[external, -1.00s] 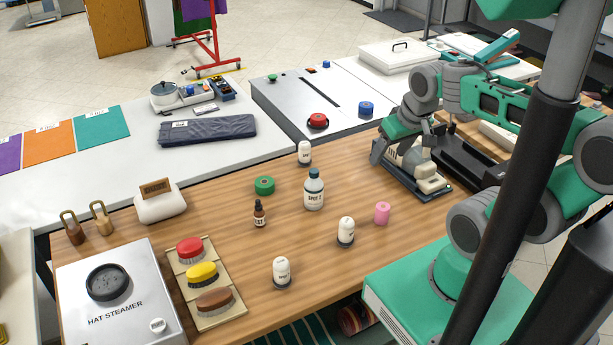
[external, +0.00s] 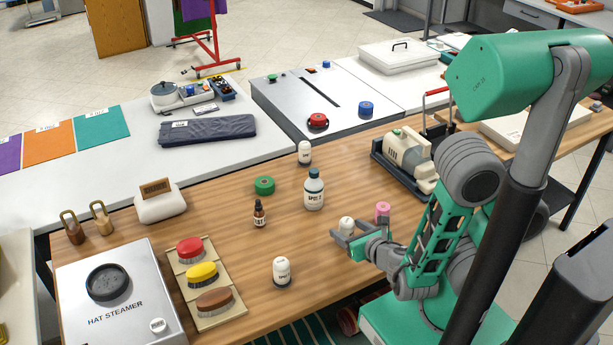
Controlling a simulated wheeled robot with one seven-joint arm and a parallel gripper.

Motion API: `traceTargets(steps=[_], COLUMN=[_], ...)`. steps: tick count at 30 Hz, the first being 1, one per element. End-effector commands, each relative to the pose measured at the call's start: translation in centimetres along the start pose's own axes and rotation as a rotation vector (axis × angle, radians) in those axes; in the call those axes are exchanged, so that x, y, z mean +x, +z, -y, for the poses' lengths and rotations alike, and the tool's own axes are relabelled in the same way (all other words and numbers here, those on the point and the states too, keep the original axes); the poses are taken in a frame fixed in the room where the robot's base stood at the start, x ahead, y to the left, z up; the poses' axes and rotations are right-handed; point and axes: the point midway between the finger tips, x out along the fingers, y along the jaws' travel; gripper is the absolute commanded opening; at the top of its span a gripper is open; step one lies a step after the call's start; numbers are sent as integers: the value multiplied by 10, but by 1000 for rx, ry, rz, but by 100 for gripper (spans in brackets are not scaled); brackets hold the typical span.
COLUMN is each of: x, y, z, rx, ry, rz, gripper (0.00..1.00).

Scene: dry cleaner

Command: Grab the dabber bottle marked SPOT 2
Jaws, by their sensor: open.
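Three small white dabber bottles with dark bases stand upright on the wooden counter: one at the back (external: 305,153), one at the front (external: 282,271) and one at my gripper (external: 343,234). Their labels are too small to read surely, so I cannot tell which is SPOT 2. My gripper is open, low over the counter, with its fingers at the dabber bottle on the right (external: 347,223). That bottle's white top shows above the fingers and its lower part is hidden. I cannot tell whether it stands between the fingers or behind them.
Brushes (external: 202,274) lie at left. The counter between the front dabber bottle and my gripper is clear.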

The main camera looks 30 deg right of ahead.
Motion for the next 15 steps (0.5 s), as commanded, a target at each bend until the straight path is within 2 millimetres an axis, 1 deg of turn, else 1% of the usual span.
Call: traceTargets(steps=[1,2,5,7,15], x=[2,3,6,13,44], y=[-10,-11,-10,-10,-10], z=[1,1,1,1,1], rx=[3,5,10,13,15], ry=[13,18,19,16,15], rz=[-6,-8,-12,-14,-12], gripper=[63,63,63,63,63])
